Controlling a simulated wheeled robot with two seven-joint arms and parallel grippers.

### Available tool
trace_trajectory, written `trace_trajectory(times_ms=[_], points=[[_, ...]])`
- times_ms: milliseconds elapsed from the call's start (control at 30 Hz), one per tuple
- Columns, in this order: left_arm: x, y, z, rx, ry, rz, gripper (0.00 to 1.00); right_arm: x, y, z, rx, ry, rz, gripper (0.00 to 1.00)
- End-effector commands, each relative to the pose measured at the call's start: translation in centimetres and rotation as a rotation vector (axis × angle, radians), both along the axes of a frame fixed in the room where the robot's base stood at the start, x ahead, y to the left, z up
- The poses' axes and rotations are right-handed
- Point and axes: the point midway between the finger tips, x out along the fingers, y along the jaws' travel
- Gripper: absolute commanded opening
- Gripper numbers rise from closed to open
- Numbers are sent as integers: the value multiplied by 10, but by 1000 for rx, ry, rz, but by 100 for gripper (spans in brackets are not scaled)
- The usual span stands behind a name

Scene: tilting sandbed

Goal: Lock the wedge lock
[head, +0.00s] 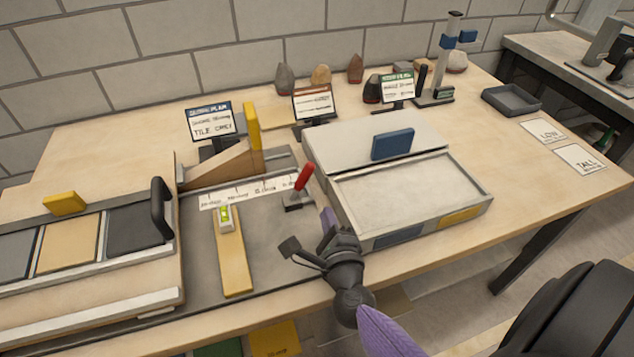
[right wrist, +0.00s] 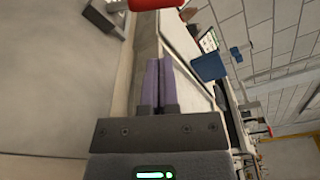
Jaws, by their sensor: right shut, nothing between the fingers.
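A red lever handle (head: 303,177) stands tilted on a small dark base (head: 298,200), which looks like the wedge lock. It sits at the right end of a scale strip (head: 250,191). A wooden wedge (head: 222,163) with a yellow upright handle (head: 253,126) lies behind the strip. My right gripper (head: 327,216) is shut and empty, just right of and nearer than the lever, apart from it in the head view. In the right wrist view its purple fingers (right wrist: 158,75) are together, and the red handle (right wrist: 155,4) shows at the top edge. My left gripper is not in view.
A shallow sand tray (head: 400,190) with a blue handle (head: 392,144) stands close right of my right gripper. A yellow bar with a level (head: 235,262) lies to the left. A panelled board with a black handle (head: 160,208) is farther left. Sign stands and stones line the back.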

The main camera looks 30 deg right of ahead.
Motion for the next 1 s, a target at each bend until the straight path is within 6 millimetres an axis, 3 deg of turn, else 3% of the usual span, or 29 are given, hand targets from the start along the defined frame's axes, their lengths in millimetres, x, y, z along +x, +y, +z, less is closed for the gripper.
trace_trajectory(times_ms=[367, 733, 1000], points=[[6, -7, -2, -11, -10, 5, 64, 7, -3, -1, 0, -1, -3, 0], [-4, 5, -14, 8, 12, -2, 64, 72, -28, -7, -2, -1, -2, 0], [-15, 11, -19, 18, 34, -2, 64, 93, -35, -7, -2, 1, -1, 0]])
